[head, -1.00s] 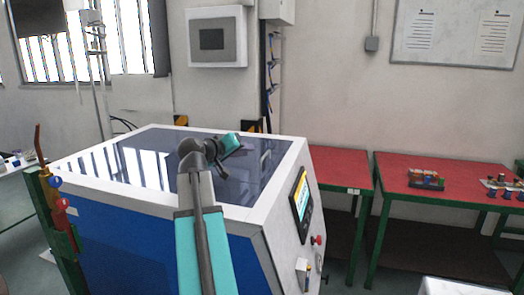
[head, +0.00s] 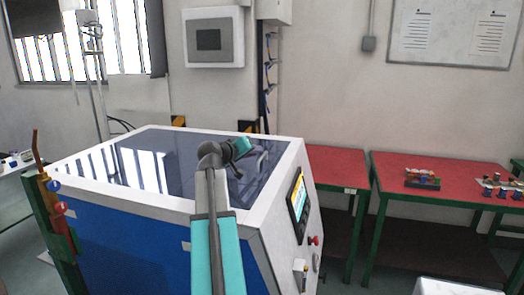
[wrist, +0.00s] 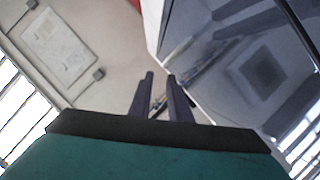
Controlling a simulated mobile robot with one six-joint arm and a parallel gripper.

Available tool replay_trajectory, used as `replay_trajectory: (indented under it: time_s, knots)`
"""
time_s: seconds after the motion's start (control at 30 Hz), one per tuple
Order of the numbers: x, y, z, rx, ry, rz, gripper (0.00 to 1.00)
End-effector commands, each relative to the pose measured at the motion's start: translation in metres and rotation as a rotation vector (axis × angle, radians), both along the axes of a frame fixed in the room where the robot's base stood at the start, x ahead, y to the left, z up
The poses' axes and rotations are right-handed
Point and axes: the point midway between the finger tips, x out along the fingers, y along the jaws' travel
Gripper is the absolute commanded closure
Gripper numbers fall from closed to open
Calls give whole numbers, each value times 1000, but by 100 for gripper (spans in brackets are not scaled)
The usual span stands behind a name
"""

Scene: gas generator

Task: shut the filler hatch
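The generator has a blue body (head: 130,240), a white frame and a dark, glossy top panel (head: 185,150) that lies flat and reflects the windows. I cannot pick out the filler hatch for certain, or tell how far it stands open. A thin pale handle-like shape (head: 262,165) shows on the right part of the top. My arm reaches over the front edge, with its teal wrist above the panel's right half. In the wrist view, my gripper (wrist: 160,74) has its two dark fingers apart with nothing between them. A dark glossy panel (wrist: 240,60) with a pale edge lies to their right.
The generator's right face carries a screen (head: 299,202) and a red button (head: 314,240). Red-topped tables (head: 400,200) stand to the right, one with small parts on it. A green post (head: 52,225) with a copper-coloured rod is at left. A grey box (head: 213,38) hangs behind.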

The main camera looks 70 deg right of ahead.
Motion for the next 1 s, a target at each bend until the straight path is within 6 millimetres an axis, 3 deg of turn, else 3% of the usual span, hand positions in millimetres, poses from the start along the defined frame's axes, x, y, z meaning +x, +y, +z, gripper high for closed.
replay_trajectory:
  time_s: [0.2,0.4,0.87,0.97,1.0]
  knots:
    - [-6,-31,-8,0,-1,-2,83]
    - [-10,-49,-15,0,1,-3,83]
    - [-14,-55,-17,-2,2,-5,82]
    - [-14,-55,-16,-2,3,-5,99]
    - [-15,-55,-16,-2,3,-7,100]
